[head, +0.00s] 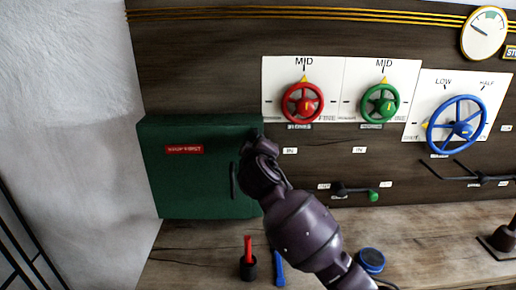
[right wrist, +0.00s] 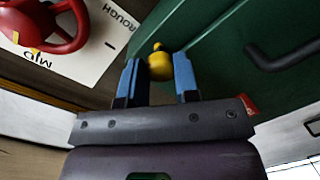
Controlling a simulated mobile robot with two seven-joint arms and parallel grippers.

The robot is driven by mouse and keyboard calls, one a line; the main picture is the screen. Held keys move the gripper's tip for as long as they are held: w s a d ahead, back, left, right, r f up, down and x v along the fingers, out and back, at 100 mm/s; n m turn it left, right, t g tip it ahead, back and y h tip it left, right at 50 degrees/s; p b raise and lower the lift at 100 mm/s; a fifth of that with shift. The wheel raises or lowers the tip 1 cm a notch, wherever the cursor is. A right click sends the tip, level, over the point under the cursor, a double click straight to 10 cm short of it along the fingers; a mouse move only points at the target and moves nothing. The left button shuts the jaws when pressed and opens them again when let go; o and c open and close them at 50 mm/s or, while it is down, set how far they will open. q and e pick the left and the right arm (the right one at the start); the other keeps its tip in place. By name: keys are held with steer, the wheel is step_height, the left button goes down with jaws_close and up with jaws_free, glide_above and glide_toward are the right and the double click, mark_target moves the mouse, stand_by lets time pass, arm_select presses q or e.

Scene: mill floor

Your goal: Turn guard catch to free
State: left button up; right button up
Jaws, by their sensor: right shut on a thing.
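The guard catch shows in the right wrist view as a small yellow knob (right wrist: 160,65) at the edge of the green guard box (right wrist: 225,45). My right gripper (right wrist: 158,75) has its two blue fingers on either side of the knob and is shut on it. In the head view the green guard box (head: 190,185) stands shut at the left, with a red label and a dark handle. My right arm reaches up to the box's upper right corner, and the gripper (head: 258,142) hides the catch there. Which way the catch is turned cannot be told. My left gripper is not in view.
A red handwheel (head: 303,104), a green handwheel (head: 380,104) and a blue handwheel (head: 456,124) are right of the box. A lever with a green knob (head: 373,196) sits below them. A red-handled item (head: 248,252) and a blue round thing (head: 371,260) stand on the wooden bench.

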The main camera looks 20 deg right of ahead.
steer(key=shift+m, duration=0.7)
steer(key=o, duration=0.9)
steer(key=shift+s, duration=0.15)
steer(key=v, duration=1)
steer(key=shift+s+b, duration=0.3)
steer(key=shift+a+r, duration=0.1)
steer(key=shift+r, duration=0.05)
